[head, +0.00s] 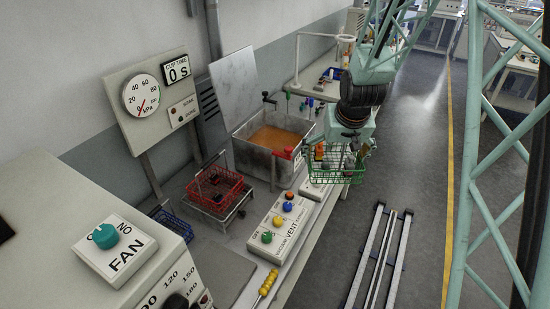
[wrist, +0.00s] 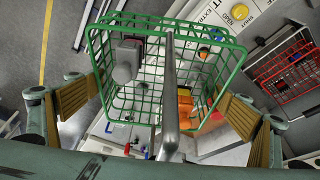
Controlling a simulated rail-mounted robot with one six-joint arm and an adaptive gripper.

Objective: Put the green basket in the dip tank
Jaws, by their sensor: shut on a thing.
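The green basket (head: 338,177) is a wire basket hanging from my gripper (head: 347,139), beside the right edge of the bench. In the wrist view the basket (wrist: 103,62) lies between my two padded fingers (wrist: 165,98), with its grey handle (wrist: 169,85) running up the middle. My gripper is shut on the basket; the exact contact is hard to see. Orange and grey pieces lie inside. The dip tank (head: 249,160) is a grey metal box of orange-brown liquid, left of and behind the basket. The basket is outside it.
A red wire basket (head: 215,188) sits on a stand left of the tank. A button panel (head: 279,229) lies in front of the tank. A red-handled lever (head: 284,153) stands at the tank's near right corner. Floor rails (head: 377,258) run at right.

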